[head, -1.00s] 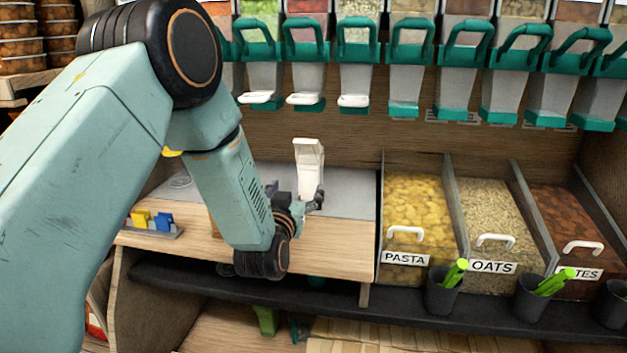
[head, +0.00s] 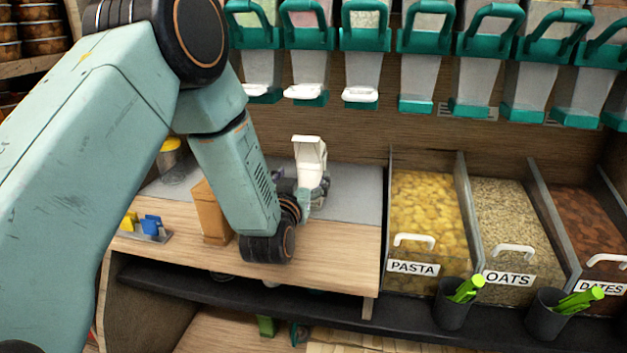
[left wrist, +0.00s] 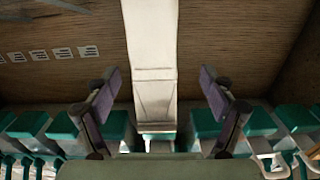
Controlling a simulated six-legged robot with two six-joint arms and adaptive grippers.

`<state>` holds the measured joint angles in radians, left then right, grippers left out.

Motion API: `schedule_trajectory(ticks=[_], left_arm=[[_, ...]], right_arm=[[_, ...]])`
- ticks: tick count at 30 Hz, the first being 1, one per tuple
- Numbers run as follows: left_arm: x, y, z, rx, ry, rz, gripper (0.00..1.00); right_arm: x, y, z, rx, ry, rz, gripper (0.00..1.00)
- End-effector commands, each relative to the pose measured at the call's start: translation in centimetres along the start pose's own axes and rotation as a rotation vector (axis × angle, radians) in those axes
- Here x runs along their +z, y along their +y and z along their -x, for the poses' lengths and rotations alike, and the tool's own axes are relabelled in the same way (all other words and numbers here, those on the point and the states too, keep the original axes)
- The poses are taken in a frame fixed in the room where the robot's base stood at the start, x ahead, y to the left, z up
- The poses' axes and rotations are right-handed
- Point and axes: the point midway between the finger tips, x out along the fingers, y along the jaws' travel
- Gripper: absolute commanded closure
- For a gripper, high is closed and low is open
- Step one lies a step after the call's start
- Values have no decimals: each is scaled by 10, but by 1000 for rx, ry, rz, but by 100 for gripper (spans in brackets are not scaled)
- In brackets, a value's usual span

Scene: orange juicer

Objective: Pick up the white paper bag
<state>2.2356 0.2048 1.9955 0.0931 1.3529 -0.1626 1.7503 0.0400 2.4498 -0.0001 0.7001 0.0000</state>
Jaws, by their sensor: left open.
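The white paper bag (head: 309,160) stands upright on the grey counter surface, with a folded-looking top. In the left wrist view the bag (left wrist: 152,70) runs down the middle of the picture, between the two fingers. My left gripper (head: 304,192) is at the lower part of the bag in the head view, partly hidden by the bag and my wrist. In the left wrist view my left gripper (left wrist: 160,108) is open, with a finger on each side of the bag and visible gaps. My right gripper is not in view.
A brown box (head: 209,212) stands left of my forearm, near a yellow-topped jar (head: 171,160). A small tray with yellow and blue pieces (head: 147,228) lies at the left. Dispensers (head: 365,60) hang above; a pasta bin (head: 425,215) stands to the right.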

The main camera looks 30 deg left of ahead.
Motion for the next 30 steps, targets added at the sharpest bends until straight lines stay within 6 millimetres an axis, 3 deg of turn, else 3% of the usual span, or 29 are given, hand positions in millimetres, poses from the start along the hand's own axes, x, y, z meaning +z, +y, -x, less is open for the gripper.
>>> schedule_trajectory(ticks=[11,21,30], left_arm=[[0,2,-28,0,3,0,17],[-1,7,-72,-1,2,1,17],[-3,7,-79,0,0,0,17]], right_arm=[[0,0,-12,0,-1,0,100],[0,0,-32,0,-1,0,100],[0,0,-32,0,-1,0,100]])
